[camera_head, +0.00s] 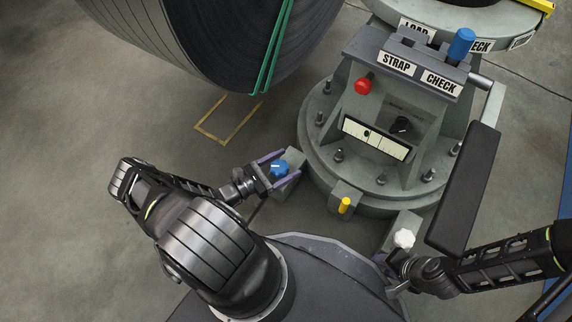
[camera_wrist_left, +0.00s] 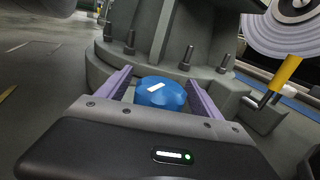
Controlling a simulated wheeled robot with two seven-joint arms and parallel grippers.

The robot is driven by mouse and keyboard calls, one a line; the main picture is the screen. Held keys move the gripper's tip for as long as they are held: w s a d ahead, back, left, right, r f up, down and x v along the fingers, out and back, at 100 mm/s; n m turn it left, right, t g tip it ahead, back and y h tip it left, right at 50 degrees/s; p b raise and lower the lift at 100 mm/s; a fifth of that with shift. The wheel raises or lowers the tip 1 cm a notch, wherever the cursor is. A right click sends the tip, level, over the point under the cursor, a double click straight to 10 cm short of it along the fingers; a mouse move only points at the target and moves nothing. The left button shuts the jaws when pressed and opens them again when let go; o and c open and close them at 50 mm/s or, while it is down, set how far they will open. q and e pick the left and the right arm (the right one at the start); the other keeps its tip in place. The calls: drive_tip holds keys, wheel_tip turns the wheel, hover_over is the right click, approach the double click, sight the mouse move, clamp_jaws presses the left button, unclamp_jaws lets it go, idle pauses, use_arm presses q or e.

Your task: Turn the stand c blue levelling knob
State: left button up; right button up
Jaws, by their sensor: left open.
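The blue levelling knob (camera_head: 279,168) sits on a small grey block at the left foot of the round stand base. It has a white mark on top. In the left wrist view the blue knob (camera_wrist_left: 161,92) lies between the two purple fingers. My left gripper (camera_head: 275,164) is open around the knob, one finger on each side; I cannot tell whether they touch it. My right gripper (camera_head: 396,274) is at the lower right, just below a white knob (camera_head: 404,239); its fingers are too small to make out.
The grey stand (camera_head: 392,122) carries a red knob (camera_head: 363,86), a black knob (camera_head: 402,125), a level gauge (camera_head: 375,138) and a blue-topped lever (camera_head: 461,43). A yellow peg (camera_head: 344,205) stands at the base front. A steel coil (camera_head: 215,40) hangs at upper left. Floor at left is clear.

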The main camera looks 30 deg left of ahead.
use_arm(q)
drive_tip(key=shift+w+d, duration=0.1)
drive_tip(key=shift+w, duration=0.1)
drive_tip(key=c, duration=1.3)
drive_tip(key=m+g+h+b, duration=0.2)
drive_tip(key=h+b, duration=0.1)
drive_tip(key=f+m+g+h+b, duration=0.1)
drive_tip(key=b, duration=0.1)
drive_tip(key=shift+s+d+m+h, duration=0.15)
drive_tip(key=shift+d+m+h, duration=0.15)
drive_tip(key=shift+m+h, duration=0.1)
drive_tip(key=shift+c, duration=0.2)
drive_tip(key=shift+s+d+r+m+g+h+b, duration=0.15)
drive_tip(key=shift+r+m+g+h+b, duration=0.2)
drive_tip(key=shift+m+g+h+b, duration=0.3)
drive_tip(key=shift+r, duration=0.1)
drive_tip(key=o, duration=1.3)
